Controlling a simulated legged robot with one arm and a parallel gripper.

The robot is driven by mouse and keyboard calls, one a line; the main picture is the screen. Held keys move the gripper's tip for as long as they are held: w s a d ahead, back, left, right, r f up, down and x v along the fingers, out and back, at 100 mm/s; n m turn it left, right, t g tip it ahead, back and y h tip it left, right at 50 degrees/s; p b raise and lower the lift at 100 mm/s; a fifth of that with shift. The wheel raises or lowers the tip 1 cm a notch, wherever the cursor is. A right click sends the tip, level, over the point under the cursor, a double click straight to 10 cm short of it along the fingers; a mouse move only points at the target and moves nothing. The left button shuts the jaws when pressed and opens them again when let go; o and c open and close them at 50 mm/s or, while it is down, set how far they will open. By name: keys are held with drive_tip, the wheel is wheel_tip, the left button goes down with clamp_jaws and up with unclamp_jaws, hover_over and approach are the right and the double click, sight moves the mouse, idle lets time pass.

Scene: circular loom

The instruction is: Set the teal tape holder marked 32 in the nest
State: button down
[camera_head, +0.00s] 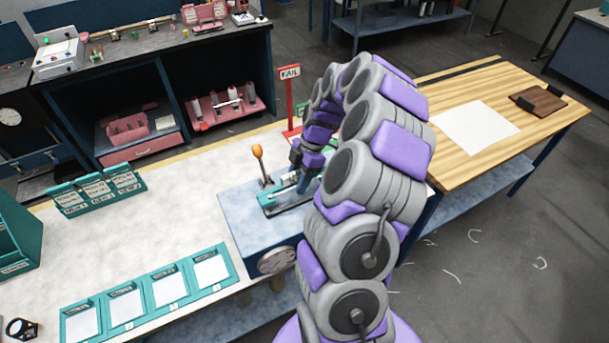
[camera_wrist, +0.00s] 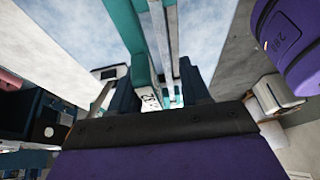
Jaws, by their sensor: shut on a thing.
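The teal tape holder (camera_wrist: 151,98) shows in the wrist view as a small piece with a white label reading 32, between the two dark fingers of my gripper (camera_wrist: 158,95). My gripper is shut on it. In the head view my gripper (camera_head: 303,183) is low over the blue box, at the right end of a long teal and grey fixture (camera_head: 280,207), which seems to hold the nest. Long teal and grey bars run ahead of the fingers in the wrist view. My fingers and arm hide the holder's underside, so I cannot tell whether it touches the nest.
A lever with an orange knob (camera_head: 257,152) stands by the fixture on the blue box (camera_head: 235,215). A red FAIL sign (camera_head: 290,73) stands behind. Teal card frames (camera_head: 170,289) lie front left, a teal rack (camera_head: 97,190) further back. The pale bench (camera_head: 190,205) between is clear.

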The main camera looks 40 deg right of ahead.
drive_tip(key=shift+a, duration=0.45)
drive_tip(key=d, duration=0.4)
drive_tip(key=shift+d+f+b, duration=0.15)
drive_tip(key=shift+f+b, duration=0.15)
drive_tip(key=shift+b, duration=0.1)
drive_tip(key=shift+d, duration=0.35)
drive_tip(key=shift+a+r+b, duration=0.3)
drive_tip(key=shift+a+b, duration=0.1)
drive_tip(key=shift+a, duration=0.55)
drive_tip(key=shift+d+f, duration=0.15)
drive_tip(key=shift+d, duration=0.7)
drive_tip(key=shift+d+f, duration=0.1)
drive_tip(key=shift+d, duration=0.7)
drive_tip(key=a, duration=0.3)
drive_tip(key=shift+a+r, duration=0.1)
drive_tip(key=shift+r, duration=0.15)
drive_tip(key=shift+w+a+b, duration=0.1)
drive_tip(key=shift+a+b, duration=0.15)
drive_tip(key=shift+b, duration=0.05)
drive_tip(key=shift+d+f, duration=0.2)
drive_tip(key=shift+d, duration=0.2)
